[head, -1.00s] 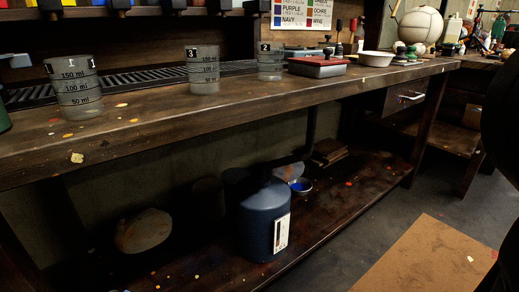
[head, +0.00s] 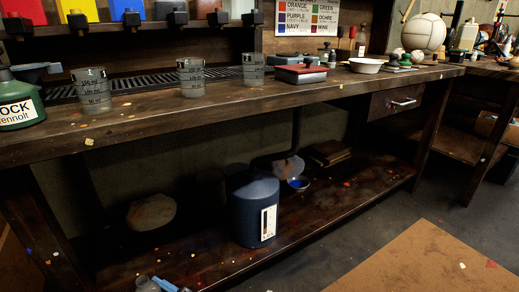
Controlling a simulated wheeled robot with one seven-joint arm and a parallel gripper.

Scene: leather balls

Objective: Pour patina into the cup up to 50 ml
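Three grey translucent measuring cups with black ml marks stand upright and apart on the workbench: a left cup (head: 92,92), a middle cup (head: 191,79) and a right cup (head: 253,70). I cannot make out any liquid in them. A green bottle (head: 18,108) with a white label stands at the left edge, partly cut off; its label ends in "OCK". No label in view reads patina, and I cannot tell which container holds it. My gripper is not in view.
The wooden workbench (head: 150,122) has a red-topped box (head: 301,74), a white bowl (head: 367,65) and a pale ball (head: 424,32) towards the right. A dark blue canister (head: 244,208) stands on the lower shelf. Small blue and white objects (head: 160,284) show at the bottom edge. Open floor (head: 345,240) lies in front.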

